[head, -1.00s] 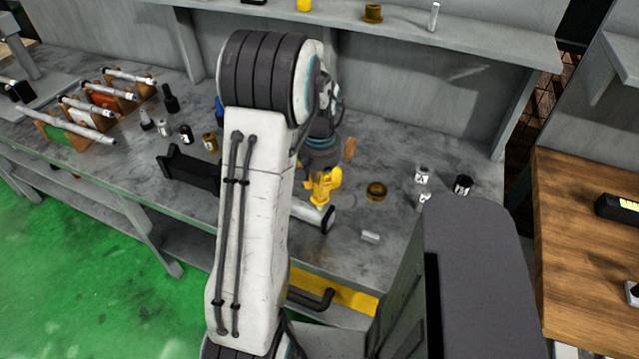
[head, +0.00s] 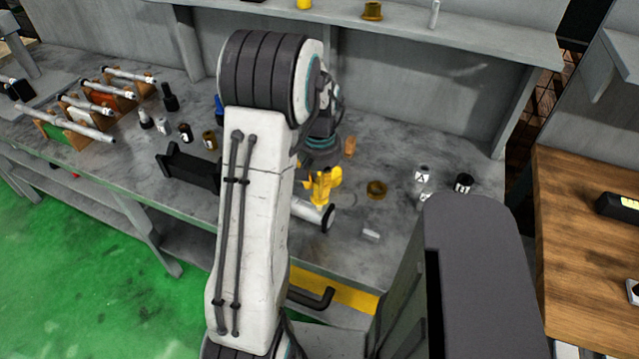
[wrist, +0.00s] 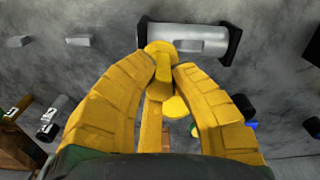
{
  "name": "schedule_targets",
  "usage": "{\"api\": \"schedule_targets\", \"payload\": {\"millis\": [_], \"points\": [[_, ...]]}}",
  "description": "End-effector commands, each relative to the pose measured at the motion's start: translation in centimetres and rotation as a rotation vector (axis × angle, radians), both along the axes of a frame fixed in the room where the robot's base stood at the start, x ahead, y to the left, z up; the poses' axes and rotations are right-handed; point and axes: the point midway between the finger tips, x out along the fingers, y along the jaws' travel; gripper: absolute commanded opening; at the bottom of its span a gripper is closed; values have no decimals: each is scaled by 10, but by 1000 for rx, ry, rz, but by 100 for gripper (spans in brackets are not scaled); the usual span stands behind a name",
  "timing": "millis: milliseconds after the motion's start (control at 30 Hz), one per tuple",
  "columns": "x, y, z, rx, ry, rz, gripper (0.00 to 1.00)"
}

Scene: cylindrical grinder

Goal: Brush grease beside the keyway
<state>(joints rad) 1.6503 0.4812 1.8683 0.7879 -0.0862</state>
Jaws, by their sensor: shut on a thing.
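My gripper (wrist: 163,72) has yellow fingers closing in from both sides in the wrist view. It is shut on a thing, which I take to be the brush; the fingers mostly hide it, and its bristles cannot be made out. A grey metal shaft (wrist: 188,40) with dark ends lies just beyond the fingertips. In the head view, my gripper (head: 322,184) is above the bench beside the shaft (head: 309,212), which my arm partly covers. I cannot tell whether anything touches the shaft.
The grey bench (head: 400,150) carries a brass ring (head: 377,189), a small metal bar (head: 370,235) and a small brown block (head: 350,146). A black block (head: 188,168) and a rack of rods (head: 90,115) stand left. Labelled pots (head: 463,184) stand right.

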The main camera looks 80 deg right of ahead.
Motion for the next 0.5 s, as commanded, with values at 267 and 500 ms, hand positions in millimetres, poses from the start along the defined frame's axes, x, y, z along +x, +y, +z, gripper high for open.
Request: {"api": "schedule_targets", "payload": {"millis": [267, 500], "points": [[0, 0, -1, 0, 0, 0, 0], [-1, -4, -2, 0, 0, 0, 0]]}}
